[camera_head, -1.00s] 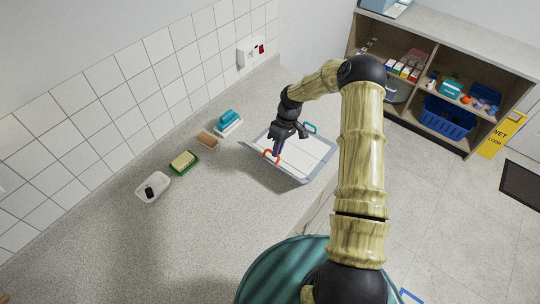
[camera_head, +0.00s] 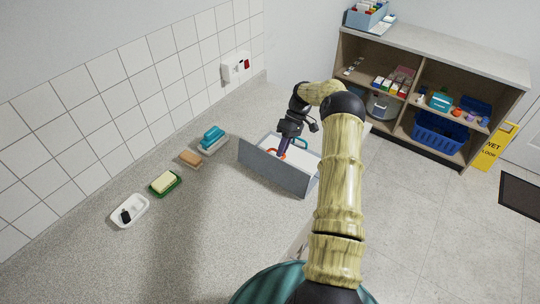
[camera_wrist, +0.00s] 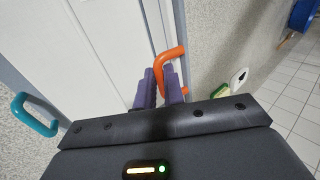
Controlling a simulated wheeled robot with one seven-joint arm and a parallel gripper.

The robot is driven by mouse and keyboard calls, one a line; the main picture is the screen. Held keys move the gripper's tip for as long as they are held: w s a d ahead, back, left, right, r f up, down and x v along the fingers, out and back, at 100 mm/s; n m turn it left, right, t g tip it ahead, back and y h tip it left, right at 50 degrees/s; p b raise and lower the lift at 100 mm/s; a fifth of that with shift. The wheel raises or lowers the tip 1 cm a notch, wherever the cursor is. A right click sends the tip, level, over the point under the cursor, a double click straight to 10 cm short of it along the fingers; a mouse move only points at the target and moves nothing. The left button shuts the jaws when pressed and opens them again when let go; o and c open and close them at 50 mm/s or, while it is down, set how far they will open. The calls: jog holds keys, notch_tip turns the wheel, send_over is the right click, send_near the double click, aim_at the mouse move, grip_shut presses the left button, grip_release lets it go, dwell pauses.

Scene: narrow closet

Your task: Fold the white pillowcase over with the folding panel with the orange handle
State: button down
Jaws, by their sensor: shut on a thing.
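The folding board lies on the counter with its near panel (camera_head: 275,168) tilted steeply up, grey underside toward the head camera. The panel's orange handle (camera_head: 272,153) also shows in the wrist view (camera_wrist: 171,58). My gripper (camera_head: 283,150) is shut on this handle; its purple fingers (camera_wrist: 160,86) sit at the handle in the wrist view. The white pillowcase (camera_head: 305,159) lies on the board behind the raised panel, which hides part of it. In the wrist view the white cloth (camera_wrist: 105,45) fills the upper left. A teal handle (camera_head: 301,142) is on the far side.
Along the tiled wall stand a white dish with a black item (camera_head: 130,211), a green tray with a yellow block (camera_head: 165,183), a brown block (camera_head: 190,158) and a teal item on a white tray (camera_head: 211,139). Shelves (camera_head: 420,50) stand at the right.

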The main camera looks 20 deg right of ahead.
jog(key=shift+s+d+f+g+b, duration=0.1)
jog(key=shift+d+f+g+b, duration=0.3)
jog(key=shift+f, duration=0.5)
jog(key=shift+d+f+y+b, duration=0.15)
jog(key=shift+d+y+b, duration=0.2)
jog(key=shift+y+b, duration=0.15)
jog(key=c, duration=1.5)
grip_release()
jog(key=shift+w+d, duration=0.1)
jog(key=shift+w, duration=0.15)
jog(key=shift+r, duration=0.25)
jog(key=shift+w+r, duration=0.1)
jog(key=shift+r, duration=0.15)
notch_tip(320, 180, up, 9)
jog(key=b, duration=0.2)
jog(key=shift+r+b, duration=0.2)
jog(key=shift+b, duration=0.2)
